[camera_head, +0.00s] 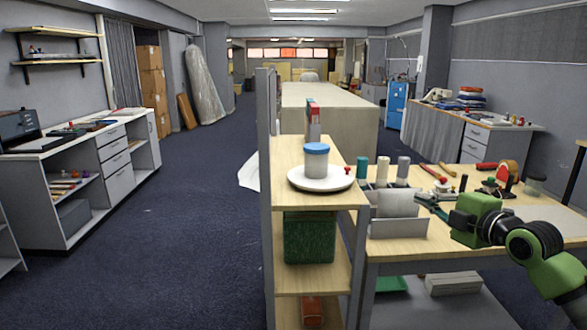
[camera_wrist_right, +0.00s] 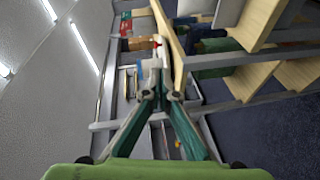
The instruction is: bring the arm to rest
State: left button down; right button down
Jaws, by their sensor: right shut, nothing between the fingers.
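My right arm (camera_head: 548,262), green and black, comes in from the lower right in the head view. Its gripper (camera_head: 428,202) points left over the wooden workbench (camera_head: 450,250), near a grey upright holder (camera_head: 398,215). In the wrist view the two dark green fingers of the right gripper (camera_wrist_right: 161,82) meet at their tips, shut with nothing held. I cannot tell the exact height of the gripper above the bench. My left gripper is not in view.
A shelf unit (camera_head: 313,279) stands left of the bench, with a blue-lidded jar (camera_head: 316,161) on a white plate (camera_head: 320,178) on top. Rolls, tools and a red tape dispenser (camera_head: 507,176) crowd the bench. A long cloth table (camera_head: 325,97) stands behind. Open floor (camera_head: 190,230) lies left.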

jog(key=s+d+f+m+g+h, duration=0.25)
jog(key=f+m, duration=0.25)
jog(key=f, duration=1.4)
jog(key=s+d+f+m+g+h, duration=0.1)
jog(key=d+f+m+g+h, duration=0.2)
jog(key=f, duration=1.6)
jog(key=s+f+m, duration=0.4)
jog(key=s+f, duration=0.4)
jog(key=f, duration=0.6)
jog(key=s+a+f+m+g+p, duration=0.1)
jog(key=s+a+f+m+g, duration=0.1)
jog(key=s+f, duration=0.9)
jog(key=s+a+f+m+g, duration=0.1)
jog(key=s+a+f+g, duration=0.2)
jog(key=s+f, duration=0.8)
jog(key=s+a+f+m+g, duration=0.1)
jog(key=s+a+f, duration=0.1)
jog(key=s, duration=0.8)
jog(key=s+a+f+m+g, duration=0.1)
jog(key=s+a+f, duration=0.1)
jog(key=s, duration=0.9)
jog(key=s+a+f+g, duration=0.2)
jog(key=s+a+f, duration=0.1)
jog(key=s, duration=0.7)
jog(key=shift+s+a+m, duration=0.25)
jog(key=shift+a+m, duration=0.15)
jog(key=shift+a, duration=0.05)
